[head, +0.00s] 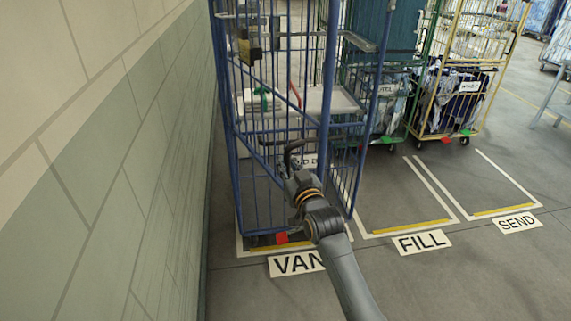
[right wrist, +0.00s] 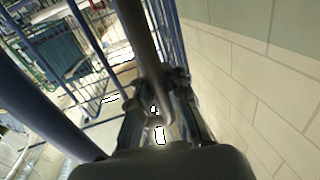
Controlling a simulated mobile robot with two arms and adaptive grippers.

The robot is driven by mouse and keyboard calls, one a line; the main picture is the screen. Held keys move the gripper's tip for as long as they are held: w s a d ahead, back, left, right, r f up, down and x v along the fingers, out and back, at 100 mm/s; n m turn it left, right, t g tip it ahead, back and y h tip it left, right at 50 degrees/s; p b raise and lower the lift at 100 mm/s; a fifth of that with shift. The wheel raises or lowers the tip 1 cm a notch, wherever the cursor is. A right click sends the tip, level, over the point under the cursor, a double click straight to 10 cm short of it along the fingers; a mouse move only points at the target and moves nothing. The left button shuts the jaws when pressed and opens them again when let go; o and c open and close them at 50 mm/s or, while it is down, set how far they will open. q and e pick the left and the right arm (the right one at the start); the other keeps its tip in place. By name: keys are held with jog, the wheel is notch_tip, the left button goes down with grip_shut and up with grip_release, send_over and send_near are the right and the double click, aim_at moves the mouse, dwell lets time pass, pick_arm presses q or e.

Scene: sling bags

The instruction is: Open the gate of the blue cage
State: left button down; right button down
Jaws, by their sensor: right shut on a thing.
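The blue cage (head: 326,75) stands beside the wall over the VAN floor marking. Its barred front gate (head: 262,190) faces me, with a diagonal blue brace across it. I cannot tell whether the gate stands ajar. A yellow and dark fitting (head: 250,50) sits high on the cage front. My right gripper (head: 293,158) is at the cage front, around mid-height. In the right wrist view, the right gripper (right wrist: 160,112) is shut on a dark bar (right wrist: 143,45), which runs between its fingers and ends in a bend. My left gripper is not in view.
A tiled wall (head: 120,150) runs close along the left. A green cage (head: 425,75) and a yellow cage (head: 487,65) with bags stand behind to the right. The FILL (head: 421,242) and SEND (head: 517,223) floor bays are clear.

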jog(key=shift+d+f, duration=0.15)
jog(key=shift+f, duration=0.3)
jog(key=c, duration=1.7)
grip_release()
jog(key=o, duration=0.4)
jog(key=shift+s+d+r, duration=0.15)
jog(key=shift+s+r, duration=0.15)
jog(key=shift+r, duration=0.15)
jog(key=shift+s+d+f, duration=0.1)
jog(key=shift+s, duration=0.3)
jog(key=v, duration=1.1)
jog(key=shift+s, duration=0.15)
